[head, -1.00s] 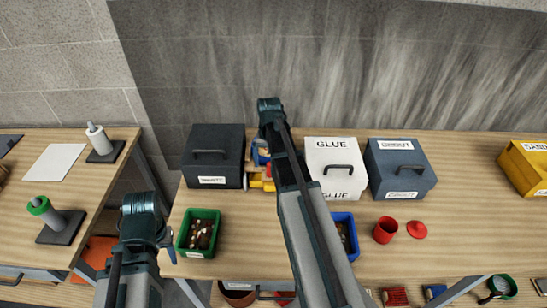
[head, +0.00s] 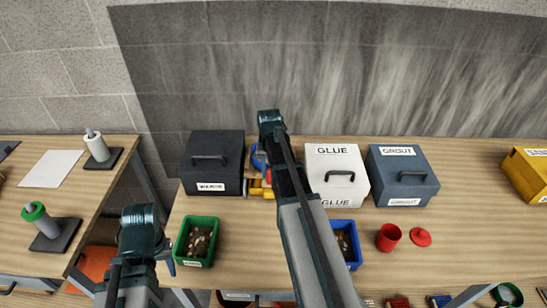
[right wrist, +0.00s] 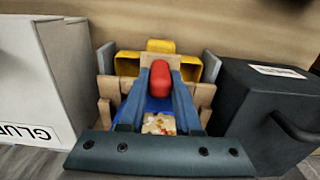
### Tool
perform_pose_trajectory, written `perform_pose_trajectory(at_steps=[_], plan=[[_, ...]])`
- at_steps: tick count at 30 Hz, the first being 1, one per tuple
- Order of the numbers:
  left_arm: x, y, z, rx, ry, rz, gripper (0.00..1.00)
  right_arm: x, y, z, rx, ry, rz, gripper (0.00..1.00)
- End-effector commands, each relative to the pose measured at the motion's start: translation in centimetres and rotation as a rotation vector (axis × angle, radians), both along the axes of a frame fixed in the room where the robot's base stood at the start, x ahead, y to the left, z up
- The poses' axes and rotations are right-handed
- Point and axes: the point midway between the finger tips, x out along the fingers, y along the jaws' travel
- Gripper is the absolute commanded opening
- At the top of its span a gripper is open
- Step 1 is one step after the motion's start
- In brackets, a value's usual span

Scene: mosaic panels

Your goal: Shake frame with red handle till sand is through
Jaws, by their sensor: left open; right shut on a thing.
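In the right wrist view, a red handle (right wrist: 161,80) stands between the blue fingers of my right gripper (right wrist: 158,95), which is shut on it. The handle's frame is mostly hidden; wooden (right wrist: 206,95) and yellow parts (right wrist: 128,63) show around it. Speckled pale and reddish material (right wrist: 159,124) shows below the handle; whether it is sand I cannot tell. In the head view, my right arm covers most of this spot, and only blue and yellow bits (head: 258,185) show. My left gripper (head: 172,266) is open and empty beside the green bin, its fingers mostly hidden.
A black box (head: 212,165) stands left of the frame, a white glue box (head: 337,178) and a grout box (head: 402,178) right of it. A green bin (head: 184,242) and a blue bin (head: 355,252) hold small pieces. A red cup (head: 388,237) stands beside its lid (head: 421,237).

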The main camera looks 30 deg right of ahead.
Motion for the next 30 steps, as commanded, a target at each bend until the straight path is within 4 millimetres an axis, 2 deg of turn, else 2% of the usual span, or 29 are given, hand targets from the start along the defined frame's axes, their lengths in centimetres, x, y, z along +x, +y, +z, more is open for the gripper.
perform_pose_trajectory(at_steps=[1,3,8,18,30], plan=[[0.0,0.0,0.0,0.0,0.0,0.0,0.5,0.0,0.0,0.0,0.0,0.0,0.0,0.08],[0.0,0.0,0.0,0.0,0.0,0.0,0.5,0.0,0.0,0.0,0.0,0.0,0.0,0.01],[0.0,0.0,0.0,0.0,0.0,0.0,0.5,-0.5,0.3,0.0,0.0,0.0,0.0,0.01],[0.0,0.0,0.0,0.0,0.0,0.0,0.5,-3.4,2.1,0.0,0.0,0.0,0.0,0.01],[0.0,0.0,0.0,0.0,0.0,0.0,0.5,-3.0,1.9,0.0,0.0,0.0,-0.001,0.01]])
